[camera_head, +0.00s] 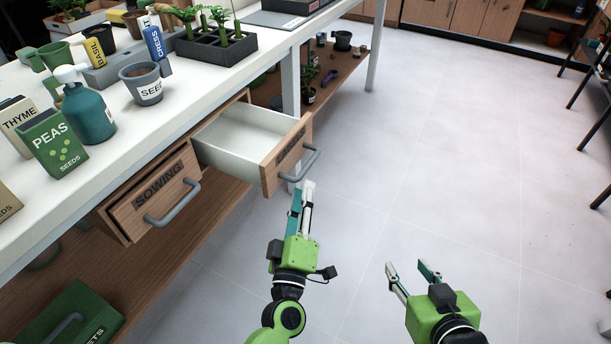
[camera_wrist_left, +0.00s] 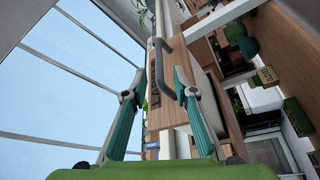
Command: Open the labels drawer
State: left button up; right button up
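The labels drawer (camera_head: 268,166) is pulled out of the bench, its pale inside empty where I can see it. Its wooden front carries dark lettering, hard to read, and a grey bar handle (camera_head: 303,165). My left gripper (camera_head: 301,188) is just below and in front of this handle. In the left wrist view the left gripper's fingers (camera_wrist_left: 160,78) are spread, with the handle (camera_wrist_left: 161,66) ahead, between the fingertips; I cannot tell whether they touch it. My right gripper (camera_head: 410,270) is open and empty, low over the floor to the right.
The closed sowing drawer (camera_head: 150,198) with its own handle is left of the open one. The white bench top (camera_head: 130,140) above holds a seed pot (camera_head: 146,90), a teal bottle (camera_head: 88,115) and a seedling tray (camera_head: 215,46). The tiled floor (camera_head: 450,170) to the right is clear.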

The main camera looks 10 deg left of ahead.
pick_arm(q)
jog(key=shift+v, duration=1.95)
